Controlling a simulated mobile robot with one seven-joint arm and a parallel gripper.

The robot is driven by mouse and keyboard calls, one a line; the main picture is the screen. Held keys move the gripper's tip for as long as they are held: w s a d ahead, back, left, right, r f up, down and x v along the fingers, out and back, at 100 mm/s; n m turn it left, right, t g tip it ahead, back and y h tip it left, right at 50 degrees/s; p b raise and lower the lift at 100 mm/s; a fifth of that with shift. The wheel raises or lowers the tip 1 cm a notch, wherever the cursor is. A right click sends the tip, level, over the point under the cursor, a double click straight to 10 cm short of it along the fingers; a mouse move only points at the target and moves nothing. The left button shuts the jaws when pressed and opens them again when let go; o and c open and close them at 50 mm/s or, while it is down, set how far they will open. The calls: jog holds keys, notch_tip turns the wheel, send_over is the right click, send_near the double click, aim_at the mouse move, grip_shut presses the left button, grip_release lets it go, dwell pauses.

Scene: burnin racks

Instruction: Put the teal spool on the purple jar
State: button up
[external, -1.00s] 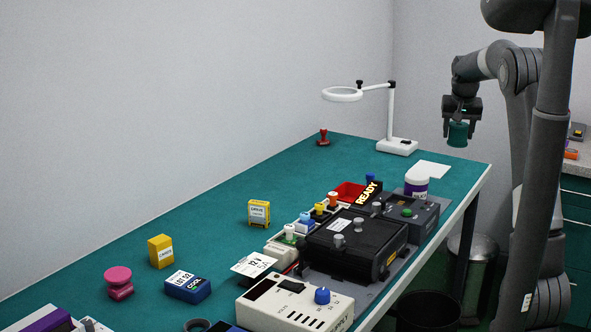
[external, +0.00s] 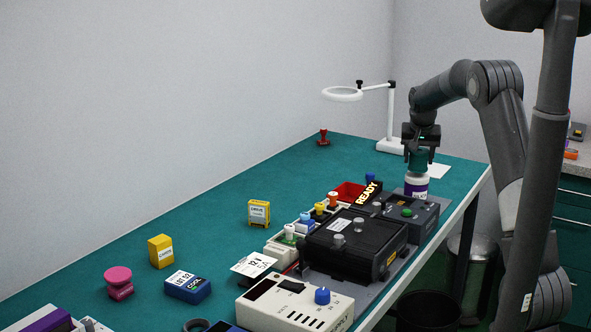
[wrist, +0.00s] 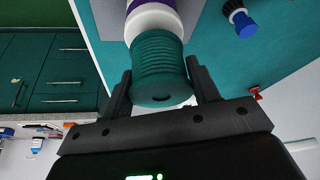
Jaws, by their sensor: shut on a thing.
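The teal spool (external: 418,161) is between the fingers of my gripper (external: 420,155), which is shut on it. In the wrist view the teal spool (wrist: 158,68) is between the two dark fingers of my gripper (wrist: 160,88), lined up with the purple jar's white lid. The purple jar (external: 416,186), white with a purple band, stands upright on the bench behind the black unit. It also shows at the top of the wrist view (wrist: 155,16). The spool is directly over the lid; whether it touches or a thin gap is left, I cannot tell.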

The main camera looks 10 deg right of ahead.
jog(key=shift+f, duration=0.7)
jog(key=shift+f, duration=0.1)
jog(key=o, duration=1.1)
